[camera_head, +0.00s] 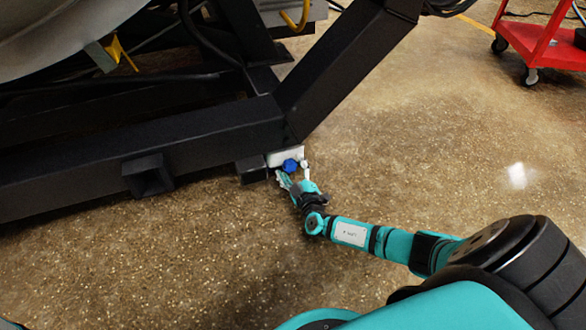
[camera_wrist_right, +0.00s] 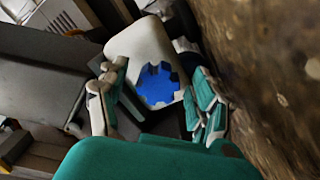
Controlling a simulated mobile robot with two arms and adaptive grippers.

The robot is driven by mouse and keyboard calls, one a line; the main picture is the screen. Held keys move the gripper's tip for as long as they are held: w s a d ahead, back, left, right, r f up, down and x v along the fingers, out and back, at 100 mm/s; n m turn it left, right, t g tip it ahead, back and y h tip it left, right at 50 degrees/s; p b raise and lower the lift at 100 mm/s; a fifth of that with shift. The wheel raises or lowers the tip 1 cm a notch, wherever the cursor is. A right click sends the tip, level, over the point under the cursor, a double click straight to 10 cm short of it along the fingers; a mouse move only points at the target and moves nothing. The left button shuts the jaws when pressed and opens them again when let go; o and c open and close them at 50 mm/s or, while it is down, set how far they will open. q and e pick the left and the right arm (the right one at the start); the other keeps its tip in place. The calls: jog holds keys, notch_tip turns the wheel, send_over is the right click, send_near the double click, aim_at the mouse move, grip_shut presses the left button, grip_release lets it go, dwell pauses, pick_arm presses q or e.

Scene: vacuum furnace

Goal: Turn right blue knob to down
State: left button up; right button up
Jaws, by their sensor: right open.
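The blue knob (camera_head: 290,165) sits on a white block (camera_head: 286,154) low at the corner of the black frame. It also shows in the right wrist view (camera_wrist_right: 157,84) as a blue, lobed knob on the white block (camera_wrist_right: 130,45). My right gripper (camera_head: 292,171) is open right in front of the knob. In the right wrist view, its two fingers (camera_wrist_right: 158,100) stand one to each side of the knob. I cannot tell whether they touch it. Only one blue knob shows. My left gripper is not in view.
The black frame (camera_head: 120,150) of the furnace runs along the left, with a slanted beam (camera_head: 345,65) rising above the knob. A red cart (camera_head: 545,40) stands at the back right. The speckled floor (camera_head: 430,130) to the right is clear.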

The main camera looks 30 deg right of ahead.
jog(key=v, duration=1.2)
